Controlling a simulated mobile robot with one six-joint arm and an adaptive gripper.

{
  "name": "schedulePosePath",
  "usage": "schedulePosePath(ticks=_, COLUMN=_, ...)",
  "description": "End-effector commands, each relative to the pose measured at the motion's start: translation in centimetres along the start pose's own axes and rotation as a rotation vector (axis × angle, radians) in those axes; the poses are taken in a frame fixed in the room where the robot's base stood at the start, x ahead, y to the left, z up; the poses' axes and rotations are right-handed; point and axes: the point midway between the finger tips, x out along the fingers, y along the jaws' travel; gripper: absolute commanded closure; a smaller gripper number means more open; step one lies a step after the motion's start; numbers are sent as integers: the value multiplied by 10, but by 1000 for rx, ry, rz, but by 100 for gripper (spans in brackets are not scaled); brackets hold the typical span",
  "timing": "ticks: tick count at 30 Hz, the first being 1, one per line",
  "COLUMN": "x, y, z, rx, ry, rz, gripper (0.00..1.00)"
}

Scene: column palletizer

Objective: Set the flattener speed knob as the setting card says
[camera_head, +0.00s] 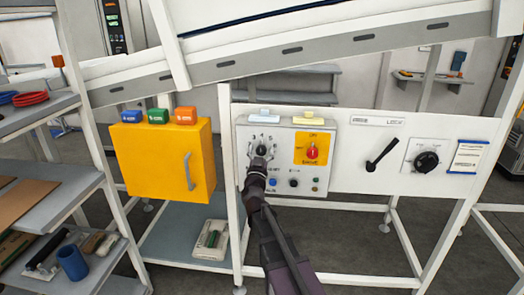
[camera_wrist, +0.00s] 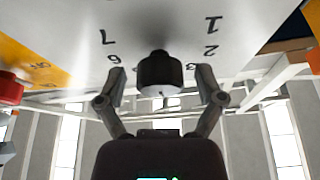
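A black round knob (camera_head: 261,150) with a ring of numbers sits on the upper left of the grey control panel (camera_head: 245,185). In the wrist view the black knob (camera_wrist: 160,74) is close, with 7, 6, 1 and 2 readable beside it; its pointer mark cannot be made out. My gripper (camera_head: 259,162) is at the knob. Its fingers (camera_wrist: 160,82) are open, one on each side, with gaps to the knob. A pale blue card (camera_head: 264,113) and a yellow card (camera_head: 308,115) stand on the panel top; their writing is too small to read.
A red switch (camera_head: 312,152) on a yellow plate is right of the knob. Small buttons sit below. Further right are a black lever (camera_head: 382,155), another black dial (camera_head: 427,160) and a blue-edged card (camera_head: 468,156). A yellow cabinet (camera_head: 150,170) stands left.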

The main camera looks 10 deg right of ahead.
Motion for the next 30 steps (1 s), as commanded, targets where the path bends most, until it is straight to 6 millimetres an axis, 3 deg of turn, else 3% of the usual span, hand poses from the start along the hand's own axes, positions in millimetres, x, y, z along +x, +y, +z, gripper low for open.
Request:
schedulePosePath(ticks=1, x=0, y=0, z=0, rx=0, ry=0, rz=0, gripper=28)
schedulePosePath(ticks=8, x=0, y=0, z=0, rx=0, ry=0, rz=0, gripper=95)
schedulePosePath(ticks=20, x=1, y=-1, z=0, rx=28, ry=0, rz=12, gripper=95)
schedulePosePath(ticks=30, x=2, y=0, z=-1, rx=188, ry=0, rz=79, gripper=95)
